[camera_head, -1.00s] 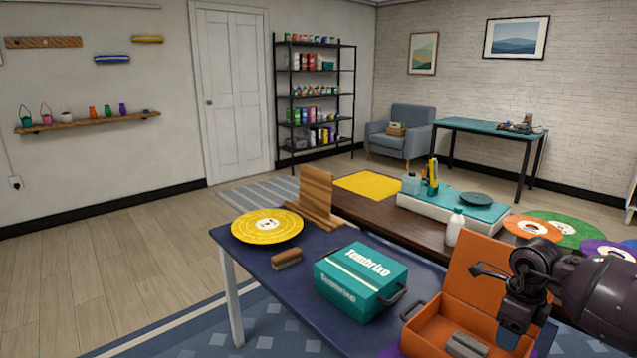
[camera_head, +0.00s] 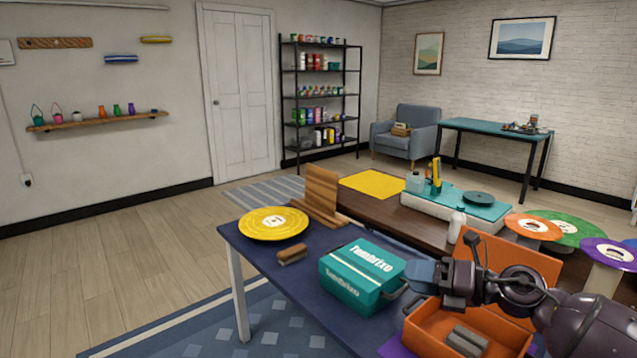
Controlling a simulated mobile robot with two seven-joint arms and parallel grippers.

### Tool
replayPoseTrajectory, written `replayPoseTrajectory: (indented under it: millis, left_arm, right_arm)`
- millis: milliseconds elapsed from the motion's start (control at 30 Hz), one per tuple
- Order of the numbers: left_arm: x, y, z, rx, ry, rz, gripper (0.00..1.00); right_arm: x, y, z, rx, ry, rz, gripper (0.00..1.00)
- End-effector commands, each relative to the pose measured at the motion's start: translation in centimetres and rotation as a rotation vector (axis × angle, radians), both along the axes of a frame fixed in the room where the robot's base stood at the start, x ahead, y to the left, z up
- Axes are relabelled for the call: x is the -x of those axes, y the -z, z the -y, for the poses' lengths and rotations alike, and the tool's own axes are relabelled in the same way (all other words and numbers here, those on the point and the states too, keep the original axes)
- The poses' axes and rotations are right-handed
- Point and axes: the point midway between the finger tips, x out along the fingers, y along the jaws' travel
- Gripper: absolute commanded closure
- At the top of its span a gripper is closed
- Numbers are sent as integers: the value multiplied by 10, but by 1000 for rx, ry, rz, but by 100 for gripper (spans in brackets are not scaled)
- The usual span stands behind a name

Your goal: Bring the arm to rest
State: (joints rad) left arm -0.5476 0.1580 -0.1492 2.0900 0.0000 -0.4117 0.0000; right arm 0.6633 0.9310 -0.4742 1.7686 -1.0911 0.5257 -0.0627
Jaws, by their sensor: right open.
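My right gripper (camera_head: 425,277) reaches in from the lower right, above the table, with its fingers pointing left. It is open, and I see nothing held between its fingers. It is over the gap between the teal box (camera_head: 362,275) and the orange case (camera_head: 437,336), and hides part of both. I cannot tell whether it touches the teal box's handle. The orange case is open, with grey blocks (camera_head: 466,341) inside. My left gripper does not show.
A record player (camera_head: 455,206), white bottle (camera_head: 456,226) and several colored discs (camera_head: 534,226) stand behind. Floor at left is clear.

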Motion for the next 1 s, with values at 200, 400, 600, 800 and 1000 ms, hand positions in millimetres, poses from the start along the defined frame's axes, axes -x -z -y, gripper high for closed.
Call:
replayPoseTrajectory:
  millis: [200,400,600,800,1000]
  left_arm:
    - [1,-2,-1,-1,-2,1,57]
    - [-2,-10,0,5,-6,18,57]
    - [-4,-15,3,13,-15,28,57]
    - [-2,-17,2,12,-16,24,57]
    - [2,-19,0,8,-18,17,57]
  right_arm:
    - [15,4,1,-558,267,-268,46]
    - [40,53,29,-952,548,-591,46]
    - [87,119,52,-1230,804,-900,46]
    - [152,179,65,-1440,1011,-1156,46]
    - [223,222,73,-1610,1159,-1309,46]
